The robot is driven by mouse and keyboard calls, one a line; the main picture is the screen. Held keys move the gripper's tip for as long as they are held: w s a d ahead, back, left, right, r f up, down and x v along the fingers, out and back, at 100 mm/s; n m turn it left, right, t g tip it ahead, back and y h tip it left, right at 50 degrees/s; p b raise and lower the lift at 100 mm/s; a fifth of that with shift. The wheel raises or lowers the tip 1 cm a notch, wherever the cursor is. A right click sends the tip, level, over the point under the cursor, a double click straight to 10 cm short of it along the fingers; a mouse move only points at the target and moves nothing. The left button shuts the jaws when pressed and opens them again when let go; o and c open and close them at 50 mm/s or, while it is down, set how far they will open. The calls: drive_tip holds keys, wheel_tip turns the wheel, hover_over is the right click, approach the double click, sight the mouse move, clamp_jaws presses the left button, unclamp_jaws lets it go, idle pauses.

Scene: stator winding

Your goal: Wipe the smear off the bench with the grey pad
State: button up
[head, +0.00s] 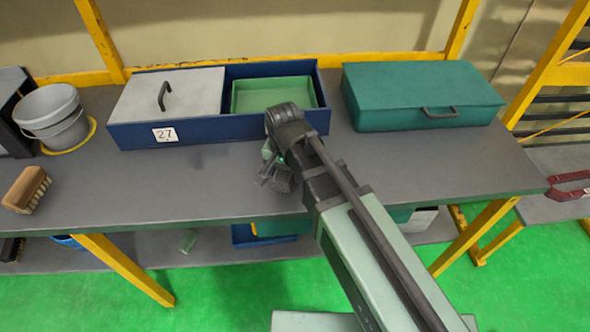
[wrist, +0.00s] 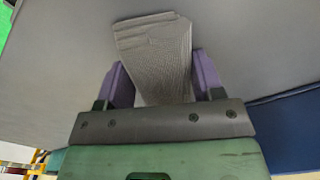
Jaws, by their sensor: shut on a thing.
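The grey pad (wrist: 155,50) is ribbed and sits between the two purple fingers of my gripper (wrist: 152,82) in the wrist view. My gripper is shut on it, and the pad reaches out past the fingertips over the grey bench top. In the head view my gripper (head: 272,178) is low over the middle of the bench (head: 400,172), in front of the blue box. The pad is small and partly hidden by my arm there, and I cannot tell whether it touches the bench. I cannot make out a smear in either view.
A blue box (head: 215,132) with a grey lid and a green tray (head: 270,95) stands at the back. A teal case (head: 420,95) is to its right. A bucket (head: 52,115) and a brush (head: 26,190) are at the left. The bench front is clear left of my gripper.

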drive_tip(key=shift+a, duration=0.4)
drive_tip(key=shift+f, duration=0.2)
drive_tip(key=shift+w+d+r, duration=0.1)
drive_tip(key=shift+d, duration=0.75)
drive_tip(key=shift+w+d+r, duration=0.1)
drive_tip(key=shift+d, duration=0.75)
drive_tip(key=shift+w+d+f, duration=0.1)
drive_tip(key=shift+d, duration=0.8)
drive_tip(key=shift+w+d+f, duration=0.1)
drive_tip(key=shift+d, duration=0.8)
drive_tip(key=shift+w+d+r, duration=0.1)
drive_tip(key=shift+w+d, duration=0.1)
drive_tip(key=shift+d, duration=0.7)
drive_tip(key=shift+w+d, duration=0.15)
drive_tip(key=shift+d, duration=0.75)
wheel_tip(320, 180, up, 6)
drive_tip(key=p, duration=0.6)
drive_tip(key=shift+a, duration=0.1)
